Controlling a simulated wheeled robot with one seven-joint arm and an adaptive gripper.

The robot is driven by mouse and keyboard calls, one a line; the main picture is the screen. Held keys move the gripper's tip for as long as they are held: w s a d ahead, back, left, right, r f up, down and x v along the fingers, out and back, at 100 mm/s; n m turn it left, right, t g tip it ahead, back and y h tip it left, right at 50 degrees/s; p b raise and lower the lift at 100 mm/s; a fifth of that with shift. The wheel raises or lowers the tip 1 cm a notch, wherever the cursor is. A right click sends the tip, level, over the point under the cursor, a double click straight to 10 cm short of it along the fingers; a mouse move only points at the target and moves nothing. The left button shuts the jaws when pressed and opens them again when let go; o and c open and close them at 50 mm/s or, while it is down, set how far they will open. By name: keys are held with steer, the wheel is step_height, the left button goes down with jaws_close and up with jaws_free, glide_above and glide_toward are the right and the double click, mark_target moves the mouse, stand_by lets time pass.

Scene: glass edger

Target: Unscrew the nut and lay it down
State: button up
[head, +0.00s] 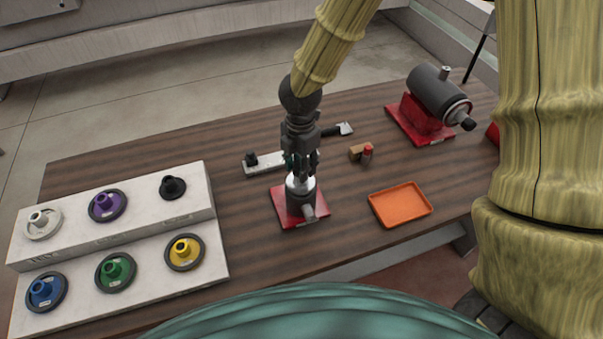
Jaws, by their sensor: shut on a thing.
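My gripper (300,170) points straight down over a small grey spindle fixture (301,197) on a red base plate (283,207), near the middle of the table. Its fingers are shut around the bright metal nut (297,182) at the top of the fixture. The fingers hide part of the nut, and I cannot tell whether it is still on its thread. An empty orange tray (401,205) lies to the right of the fixture.
A white stepped rack (120,240) with several coloured wheels fills the left of the table. A grey motor on a red base (424,120) stands at the back right. A wrench-like tool (337,130) and a small red-capped thing (367,152) lie behind the fixture.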

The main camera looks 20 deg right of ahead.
steer(key=n, duration=0.4)
steer(key=shift+n, duration=0.3)
steer(key=n, duration=0.4)
steer(key=o, duration=1)
